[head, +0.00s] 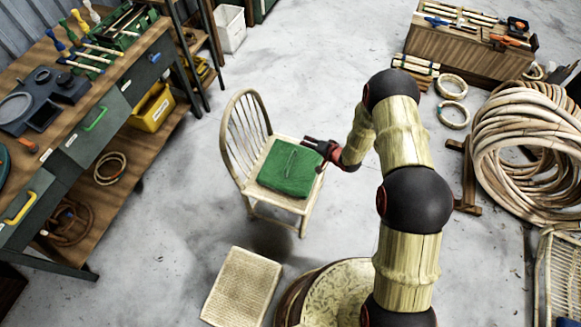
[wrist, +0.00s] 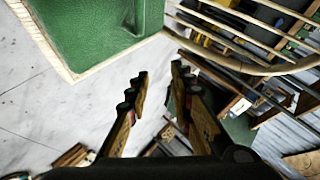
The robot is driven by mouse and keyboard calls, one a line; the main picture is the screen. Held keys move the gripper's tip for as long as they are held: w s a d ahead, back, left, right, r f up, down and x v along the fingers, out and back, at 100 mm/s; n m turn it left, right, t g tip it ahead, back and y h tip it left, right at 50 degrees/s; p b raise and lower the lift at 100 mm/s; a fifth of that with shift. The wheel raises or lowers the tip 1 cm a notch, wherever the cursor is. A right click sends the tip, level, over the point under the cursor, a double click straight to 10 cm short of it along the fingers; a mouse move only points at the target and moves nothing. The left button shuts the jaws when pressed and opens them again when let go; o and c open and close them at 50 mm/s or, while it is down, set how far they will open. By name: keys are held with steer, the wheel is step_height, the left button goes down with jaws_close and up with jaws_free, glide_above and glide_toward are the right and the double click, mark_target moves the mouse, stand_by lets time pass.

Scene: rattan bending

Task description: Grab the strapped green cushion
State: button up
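The green cushion (head: 289,169) lies on the seat of a light wooden chair (head: 255,147). A thin strap loop shows on its top in the head view. My gripper (head: 308,143) is just above the cushion's back right corner. In the wrist view, the cushion (wrist: 95,28) is at the upper left, partly cut off by the frame edge. My gripper (wrist: 158,78) shows two separated fingers with nothing between them. The fingers point past the cushion's edge, toward the chair's back rail.
A workbench (head: 112,100) with tools stands at the left, with a yellow bin (head: 153,107) below. A woven stool (head: 242,287) stands in front of the chair. Rattan coils (head: 530,150) and a wooden chest (head: 455,50) are at the right. Floor around the chair is mostly clear.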

steer(key=m+y, duration=0.1)
steer(key=y, duration=0.1)
glide_toward(290, 160)
steer(key=shift+w+a+f, duration=0.3)
steer(key=shift+w+f, duration=0.05)
steer(key=shift+w, duration=0.25)
steer(key=shift+w+a+f, duration=0.3)
steer(key=shift+w+f, duration=0.05)
steer(key=shift+w, duration=0.25)
steer(key=shift+a+f, duration=0.2)
steer(key=shift+f, duration=0.05)
steer(key=b+x, duration=0.1)
steer(key=x, duration=0.2)
steer(key=b+x, duration=0.1)
steer(key=x, duration=0.3)
steer(key=shift+f, duration=0.4)
steer(key=shift+r, duration=0.1)
steer(key=shift+c, duration=0.7)
steer(key=c, duration=0.4)
jaws_close()
